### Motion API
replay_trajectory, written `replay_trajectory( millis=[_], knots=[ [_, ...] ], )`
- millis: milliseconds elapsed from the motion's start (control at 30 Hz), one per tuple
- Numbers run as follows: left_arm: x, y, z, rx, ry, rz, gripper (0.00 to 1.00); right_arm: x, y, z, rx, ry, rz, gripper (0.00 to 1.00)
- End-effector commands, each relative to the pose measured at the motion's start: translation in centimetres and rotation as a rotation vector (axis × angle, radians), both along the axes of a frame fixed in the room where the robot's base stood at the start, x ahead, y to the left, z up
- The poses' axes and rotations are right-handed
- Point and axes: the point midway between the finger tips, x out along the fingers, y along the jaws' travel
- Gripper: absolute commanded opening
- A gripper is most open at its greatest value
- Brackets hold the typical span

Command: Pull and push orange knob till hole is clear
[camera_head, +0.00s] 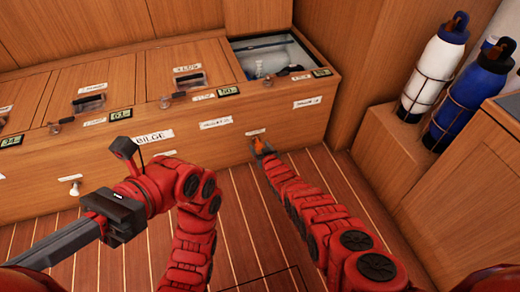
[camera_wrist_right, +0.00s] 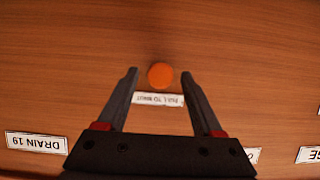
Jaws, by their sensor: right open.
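The round orange knob (camera_wrist_right: 160,75) is on the wooden front panel, beside a small white label (camera_wrist_right: 158,99). In the head view the knob (camera_head: 258,145) shows as a small orange spot at the tip of my right arm. My right gripper (camera_wrist_right: 160,73) is open, with one finger on each side of the knob and a gap visible on both sides. It also shows in the head view (camera_head: 262,149). I see no hole; the panel behind the knob is covered by it. My left gripper (camera_head: 50,243) points to the lower left, away from the panel; its jaw state is unclear.
An open compartment (camera_head: 270,62) is at the top. A white bottle (camera_head: 432,70) and a blue bottle (camera_head: 470,100) stand at right. The slatted floor (camera_head: 240,215) is clear.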

Motion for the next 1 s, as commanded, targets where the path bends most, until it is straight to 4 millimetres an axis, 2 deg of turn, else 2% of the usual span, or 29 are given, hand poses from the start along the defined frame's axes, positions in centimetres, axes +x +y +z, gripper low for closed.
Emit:
replay_trajectory(
  millis=[367,733,1000],
  knots=[
    [-0.43,0.38,-0.14,-0.015,-0.03,-0.015,0.0,0.05,0.03,-0.04,0.0,0.0,0.0,0.66],
    [-0.4,0.36,-0.13,-0.015,-0.027,-0.014,0.0,0.06,0.02,-0.04,0.0,0.0,0.0,0.0],
    [-0.4,0.35,-0.12,-0.015,-0.027,-0.014,0.0,0.05,0.03,-0.05,0.0,0.0,0.0,0.0]
  ],
)
